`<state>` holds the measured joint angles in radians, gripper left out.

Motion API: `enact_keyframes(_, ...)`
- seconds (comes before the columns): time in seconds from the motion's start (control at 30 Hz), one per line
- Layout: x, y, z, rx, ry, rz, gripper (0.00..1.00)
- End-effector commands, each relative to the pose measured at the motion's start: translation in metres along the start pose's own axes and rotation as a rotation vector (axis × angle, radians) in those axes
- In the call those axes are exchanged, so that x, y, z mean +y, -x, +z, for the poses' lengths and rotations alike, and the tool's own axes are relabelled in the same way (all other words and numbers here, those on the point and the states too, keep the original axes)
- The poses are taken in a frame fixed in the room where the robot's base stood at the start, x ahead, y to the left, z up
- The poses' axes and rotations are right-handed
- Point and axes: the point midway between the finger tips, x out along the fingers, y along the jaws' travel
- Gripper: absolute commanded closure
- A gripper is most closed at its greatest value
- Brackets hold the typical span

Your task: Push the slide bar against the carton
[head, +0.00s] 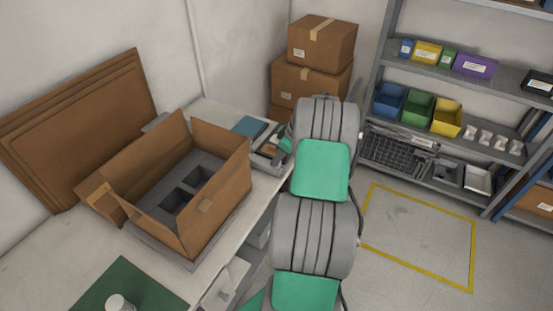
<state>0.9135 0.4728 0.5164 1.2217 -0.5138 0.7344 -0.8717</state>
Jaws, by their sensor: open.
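An open brown carton (222,208) stands on the worktable with its flaps up. A grey insert (205,163) with square openings lies inside it. A grey edge (192,264) shows under the carton's near side; I cannot tell whether it belongs to the slide bar. A small grey piece (155,122) shows behind the carton's far side, partly hidden by it. I cannot make out the slide bar for certain.
Flat cardboard sheets (75,130) lean on the wall at left. A green mat (150,285) with a white cylinder (119,303) lies at the table's near end. Stacked boxes (322,42) stand behind. A shelf with bins (418,107) and a yellow floor outline (420,258) are at right.

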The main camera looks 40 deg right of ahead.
Motion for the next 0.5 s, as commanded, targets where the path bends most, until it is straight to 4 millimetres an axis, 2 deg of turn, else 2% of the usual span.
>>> enact_keyframes(0.1,-0.001,-0.021,-0.001,-0.002,0.001,-0.003,0.53)
enact_keyframes(0.2,-0.001,-0.033,-0.001,-0.001,0.000,-0.001,0.53)
enact_keyframes(0.5,-0.001,-0.039,0.000,-0.001,0.000,0.001,0.53)
